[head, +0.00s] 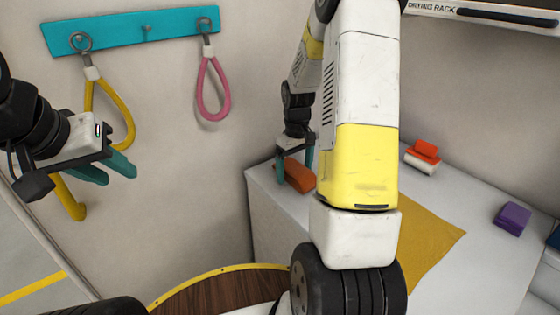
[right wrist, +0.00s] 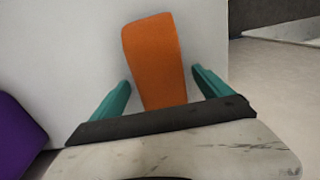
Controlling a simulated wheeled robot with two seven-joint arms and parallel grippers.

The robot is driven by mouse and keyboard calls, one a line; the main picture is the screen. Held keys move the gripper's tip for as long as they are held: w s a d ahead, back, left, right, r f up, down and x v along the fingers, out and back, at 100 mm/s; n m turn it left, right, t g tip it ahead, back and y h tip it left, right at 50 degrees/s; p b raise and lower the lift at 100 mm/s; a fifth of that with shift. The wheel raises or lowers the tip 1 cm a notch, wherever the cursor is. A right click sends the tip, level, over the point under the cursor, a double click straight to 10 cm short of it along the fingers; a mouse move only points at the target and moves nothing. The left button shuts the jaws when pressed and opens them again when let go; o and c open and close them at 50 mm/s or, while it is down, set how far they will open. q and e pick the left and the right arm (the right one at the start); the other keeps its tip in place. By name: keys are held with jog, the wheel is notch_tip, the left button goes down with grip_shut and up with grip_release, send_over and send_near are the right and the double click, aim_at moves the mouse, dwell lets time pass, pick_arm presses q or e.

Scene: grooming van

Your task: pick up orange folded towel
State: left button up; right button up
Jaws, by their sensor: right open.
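The orange folded towel (head: 299,174) lies on the white counter near its far left corner, partly hidden behind my right arm in the head view. In the right wrist view the towel (right wrist: 154,58) lies between the two teal fingers of my right gripper (right wrist: 160,92), with its near end hidden by the gripper body. The right gripper (head: 295,160) is open, with a gap between each finger and the towel. My left gripper (head: 106,169) is at the left near the wall, its teal fingers apart and nothing between them.
On the white counter (head: 480,185) lie a yellow mat (head: 425,240), a red and white item (head: 422,157) and a purple block (head: 512,218). A teal wall rack (head: 147,29) holds yellow and pink loops near my left gripper. A drying rack (head: 480,14) is at the top right.

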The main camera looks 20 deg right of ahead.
jog(key=c, duration=1.5)
jog(key=shift+o, duration=0.2)
jog(key=shift+r, duration=0.15)
